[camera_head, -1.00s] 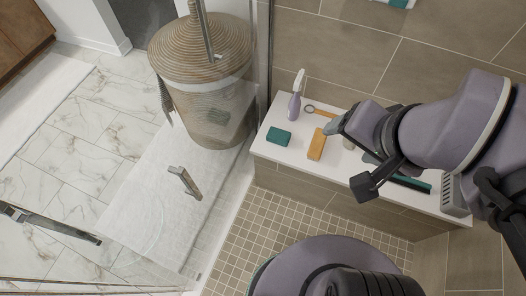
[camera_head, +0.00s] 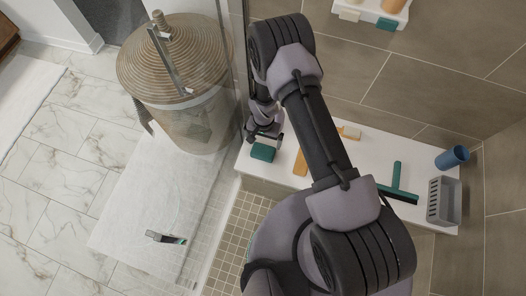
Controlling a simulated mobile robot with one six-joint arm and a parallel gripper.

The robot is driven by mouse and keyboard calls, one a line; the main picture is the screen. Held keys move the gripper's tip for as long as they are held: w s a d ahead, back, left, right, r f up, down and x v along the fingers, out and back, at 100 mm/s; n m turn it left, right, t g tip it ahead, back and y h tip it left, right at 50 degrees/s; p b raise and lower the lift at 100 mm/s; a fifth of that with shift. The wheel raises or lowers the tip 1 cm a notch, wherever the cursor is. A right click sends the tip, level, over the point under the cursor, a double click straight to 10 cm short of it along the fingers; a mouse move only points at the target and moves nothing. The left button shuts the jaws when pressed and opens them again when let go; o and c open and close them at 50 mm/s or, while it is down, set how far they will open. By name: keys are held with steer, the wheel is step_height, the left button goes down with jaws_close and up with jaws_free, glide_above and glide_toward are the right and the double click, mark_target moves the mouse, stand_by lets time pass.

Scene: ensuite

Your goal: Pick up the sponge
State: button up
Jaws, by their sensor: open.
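A teal block that looks like the sponge (camera_head: 263,153) lies near the left end of the white bench top (camera_head: 372,150). My gripper (camera_head: 265,138) is right above or just behind it, pointing down, with its jaws open. I cannot tell whether the fingers touch the sponge. My arm reaches across the middle of the bench.
A teal squeegee (camera_head: 397,182), a blue cup (camera_head: 452,158) and a grey basket (camera_head: 444,201) are on the bench at right. An orange-handled item (camera_head: 349,132) lies behind my arm. A lidded wicker hamper (camera_head: 180,110) stands at left, behind a glass panel.

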mark_target(263, 151)
step_height(263, 151, down, 5)
steer(key=shift+w+r+b, duration=0.1)
steer(key=shift+b, duration=0.6)
steer(key=f+b, duration=0.2)
steer(key=f, duration=0.1)
steer(key=f+b, duration=0.1)
steer(key=f, duration=0.1)
steer(key=shift+s+a+f, duration=0.1)
steer(key=shift+s+f, duration=0.1)
steer(key=shift+s, duration=0.05)
steer(key=shift+r, duration=0.15)
steer(key=c, duration=1.1)
steer(key=shift+o, duration=0.2)
step_height(263, 151, up, 10)
steer(key=p, duration=0.4)
steer(key=shift+p, duration=0.4)
steer(key=o, duration=0.7)
steer(key=shift+c, duration=0.2)
steer(key=c, duration=0.5)
